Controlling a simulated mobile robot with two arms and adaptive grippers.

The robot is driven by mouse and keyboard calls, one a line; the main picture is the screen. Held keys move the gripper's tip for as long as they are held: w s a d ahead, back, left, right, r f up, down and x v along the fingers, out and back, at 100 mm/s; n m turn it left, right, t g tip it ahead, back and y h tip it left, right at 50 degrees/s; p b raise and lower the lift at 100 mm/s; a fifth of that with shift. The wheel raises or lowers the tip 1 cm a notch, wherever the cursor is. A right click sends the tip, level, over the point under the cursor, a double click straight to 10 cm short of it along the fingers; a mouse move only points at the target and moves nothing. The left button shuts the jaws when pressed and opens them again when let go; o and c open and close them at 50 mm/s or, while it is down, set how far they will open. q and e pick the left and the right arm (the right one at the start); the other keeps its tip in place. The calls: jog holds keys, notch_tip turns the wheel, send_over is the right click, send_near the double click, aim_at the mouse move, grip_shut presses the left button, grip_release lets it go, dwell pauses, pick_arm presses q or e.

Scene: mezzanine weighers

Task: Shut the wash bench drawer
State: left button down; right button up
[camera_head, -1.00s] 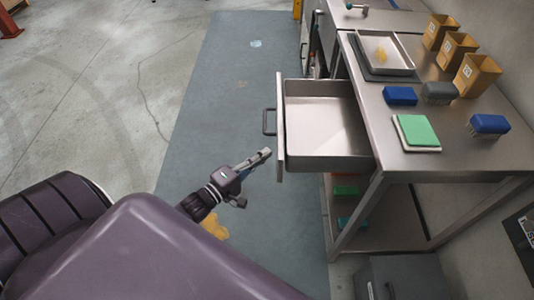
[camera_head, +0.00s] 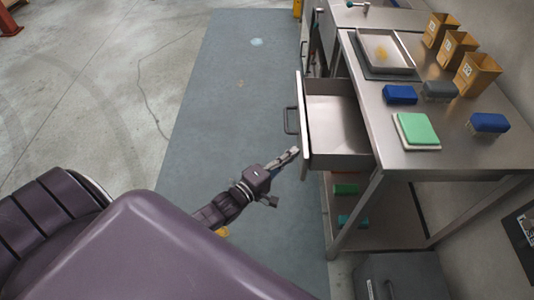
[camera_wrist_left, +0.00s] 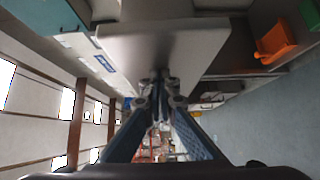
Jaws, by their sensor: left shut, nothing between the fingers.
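The wash bench drawer (camera_head: 305,130) is a metal drawer standing partly open, out to the left from under the bench top in the head view. It looks empty. Its dark handle (camera_head: 290,121) is on the outer face. My left gripper (camera_head: 295,153) is shut and empty, with its tips at the near end of the drawer front, beside the handle. In the left wrist view the closed fingertips (camera_wrist_left: 160,86) reach a pale flat panel; exact contact is hard to see. My right gripper is not in view.
The steel bench (camera_head: 440,163) carries a tray (camera_head: 388,68), brown containers (camera_head: 478,75), blue brushes (camera_head: 399,95) and a green sponge-like block (camera_head: 417,131). A grey bin (camera_head: 400,275) stands below at the near end. The blue-grey floor mat (camera_head: 230,110) left of the drawer is clear.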

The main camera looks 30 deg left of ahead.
pick_arm(q)
jog(key=w+d+b, duration=0.1)
jog(key=w+d, duration=0.2)
jog(key=d, duration=0.2)
jog(key=w+d+b, duration=0.2)
jog(key=w+d, duration=0.2)
jog(key=d, duration=0.2)
jog(key=w+d+b, duration=0.1)
jog(key=w+d, duration=0.2)
jog(key=d, duration=0.3)
jog(key=shift+w+d+f, duration=0.1)
jog(key=shift+w+d, duration=0.05)
jog(key=shift+w, duration=0.15)
jog(key=shift+w+d, duration=0.15)
jog(key=shift+d, duration=0.1)
jog(key=shift+d+b, duration=0.15)
jog(key=shift+b, duration=0.15)
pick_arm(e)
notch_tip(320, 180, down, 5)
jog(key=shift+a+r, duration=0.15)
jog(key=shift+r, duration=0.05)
pick_arm(q)
jog(key=shift+r, duration=0.25)
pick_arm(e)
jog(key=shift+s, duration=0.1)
